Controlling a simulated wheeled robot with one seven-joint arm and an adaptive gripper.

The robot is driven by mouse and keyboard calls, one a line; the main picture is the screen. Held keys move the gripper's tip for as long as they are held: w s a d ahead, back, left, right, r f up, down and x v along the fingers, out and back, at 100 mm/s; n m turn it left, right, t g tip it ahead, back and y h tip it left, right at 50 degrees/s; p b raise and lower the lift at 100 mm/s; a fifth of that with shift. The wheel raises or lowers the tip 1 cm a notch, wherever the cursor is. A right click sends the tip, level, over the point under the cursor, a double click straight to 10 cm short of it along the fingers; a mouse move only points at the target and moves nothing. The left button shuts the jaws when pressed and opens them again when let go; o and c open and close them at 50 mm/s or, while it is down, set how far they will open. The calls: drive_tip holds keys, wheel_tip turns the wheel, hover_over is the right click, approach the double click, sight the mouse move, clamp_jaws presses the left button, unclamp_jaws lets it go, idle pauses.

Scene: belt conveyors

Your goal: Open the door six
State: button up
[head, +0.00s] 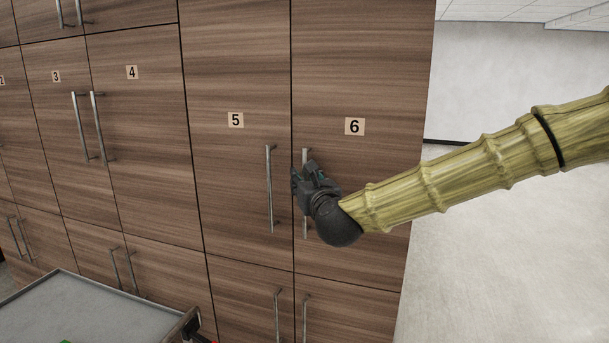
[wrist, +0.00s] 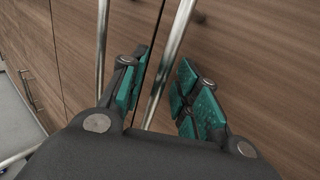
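Door six (head: 365,60) is a brown wood-grain cabinet door with a "6" label, and it is closed flush beside door five. Its vertical metal handle (head: 305,224) is near its left edge, partly hidden by my gripper (head: 306,174). In the wrist view, my gripper (wrist: 162,82) is open, with teal pads on both fingers. The door six handle (wrist: 172,52) runs between the two fingers, with gaps visible on both sides. The left finger lies in front of the seam between the doors.
Door five (head: 235,60) and its handle (head: 270,190) are close on the left; that handle also shows in the wrist view (wrist: 101,45). Lower door handles (head: 306,318) sit below. A grey-topped cart (head: 90,310) stands at lower left. Floor right of the cabinet is clear.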

drive_tip(key=shift+w, duration=0.1)
clamp_jaws()
drive_tip(key=shift+a, duration=0.1)
